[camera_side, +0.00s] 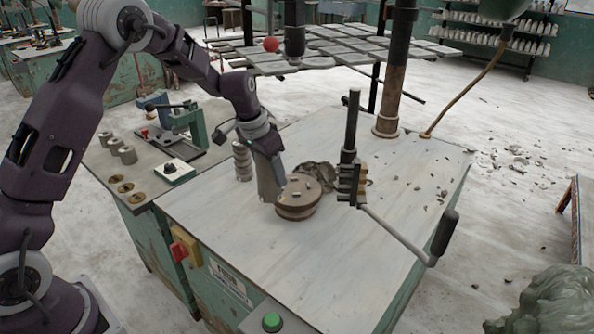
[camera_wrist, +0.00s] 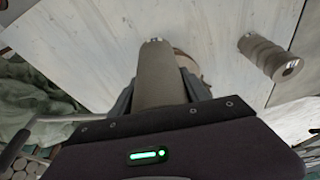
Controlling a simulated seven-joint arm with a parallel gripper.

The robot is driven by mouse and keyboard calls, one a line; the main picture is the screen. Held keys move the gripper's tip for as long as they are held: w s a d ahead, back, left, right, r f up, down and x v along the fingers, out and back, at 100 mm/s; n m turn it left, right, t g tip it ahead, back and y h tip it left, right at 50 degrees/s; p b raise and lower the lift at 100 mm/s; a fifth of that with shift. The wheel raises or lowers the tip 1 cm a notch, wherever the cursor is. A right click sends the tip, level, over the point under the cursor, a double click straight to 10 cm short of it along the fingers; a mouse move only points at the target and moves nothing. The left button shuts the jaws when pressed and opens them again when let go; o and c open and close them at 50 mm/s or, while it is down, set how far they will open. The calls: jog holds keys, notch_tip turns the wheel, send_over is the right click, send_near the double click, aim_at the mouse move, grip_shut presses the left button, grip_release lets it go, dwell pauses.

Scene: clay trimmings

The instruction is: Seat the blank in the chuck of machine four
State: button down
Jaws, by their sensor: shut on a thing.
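My gripper (camera_side: 268,160) is shut on the blank, a plain grey-beige cylinder (camera_side: 268,188). The blank hangs below the gripper, nearly upright in the side view. In the wrist view the blank (camera_wrist: 158,72) sticks out between the dark fingers of my gripper (camera_wrist: 160,95). The chuck (camera_side: 297,202) is a low brown round block with small pale jaws on top, on the pale bench top. The blank overlaps its left edge in the side view; I cannot tell whether they touch. In the wrist view the blank hides most of the chuck (camera_wrist: 188,62).
A ribbed metal post (camera_side: 242,162) stands left of the blank. A clay heap (camera_side: 318,174) lies behind the chuck. A dark column (camera_side: 350,130) with a long lever (camera_side: 398,237) stands to the right. A small green press (camera_side: 190,130) is at the left. The bench front (camera_side: 270,265) is clear.

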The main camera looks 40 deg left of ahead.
jog(key=w+f, duration=0.1)
jog(key=w, duration=0.2)
jog(key=w+f, duration=0.1)
jog(key=w, duration=0.3)
jog(key=w+f, duration=0.1)
jog(key=w, duration=0.2)
jog(key=shift+w+f, duration=0.25)
jog(key=shift+f, duration=0.1)
jog(key=c, duration=0.5)
grip_release()
